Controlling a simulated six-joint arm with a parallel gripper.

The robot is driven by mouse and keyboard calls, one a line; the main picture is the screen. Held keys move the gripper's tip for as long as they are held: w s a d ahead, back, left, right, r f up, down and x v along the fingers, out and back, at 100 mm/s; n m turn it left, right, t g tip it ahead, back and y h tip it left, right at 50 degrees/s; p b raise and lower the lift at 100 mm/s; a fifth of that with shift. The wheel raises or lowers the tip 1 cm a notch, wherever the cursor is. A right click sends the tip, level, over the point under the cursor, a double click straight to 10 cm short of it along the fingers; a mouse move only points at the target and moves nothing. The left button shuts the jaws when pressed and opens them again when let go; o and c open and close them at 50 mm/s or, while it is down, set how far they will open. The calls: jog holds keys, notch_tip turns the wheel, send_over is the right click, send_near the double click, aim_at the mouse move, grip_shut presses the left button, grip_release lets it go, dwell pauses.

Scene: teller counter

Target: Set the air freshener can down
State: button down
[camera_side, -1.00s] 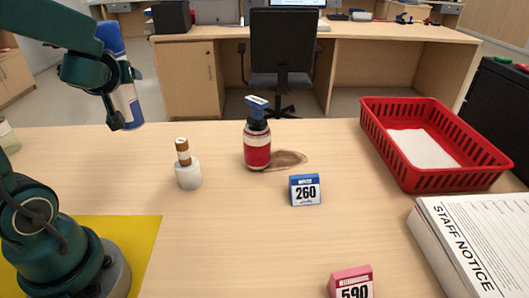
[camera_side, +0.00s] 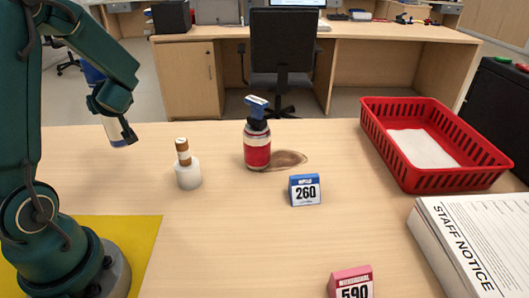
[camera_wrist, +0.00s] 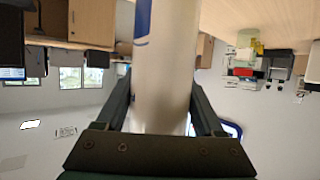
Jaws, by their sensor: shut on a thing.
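The air freshener can is blue on top with a white lower part. In the side view its white bottom (camera_side: 116,134) shows at the left, near the counter's far edge, and my arm hides most of the rest. My gripper (camera_side: 124,128) is shut on the can. In the wrist view the pale can (camera_wrist: 165,75) stands between the two fingers, with a blue mark at its upper left. I cannot tell whether its base touches the counter (camera_side: 230,235).
A white holder with a brown-topped item (camera_side: 187,172) stands right of the can. Further right are a red pump bottle (camera_side: 257,148), a blue 260 tag (camera_side: 305,190), a red basket (camera_side: 385,150) and a notice stack (camera_side: 480,245). A pink tag (camera_side: 351,283) stands in front.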

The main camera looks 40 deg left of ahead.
jog(key=w+f, duration=0.4)
jog(key=f, duration=0.2)
jog(key=shift+w+d+f, duration=0.15)
jog(key=shift+d+f, duration=0.1)
jog(key=shift+d, duration=0.15)
jog(key=shift+f, duration=0.15)
grip_release()
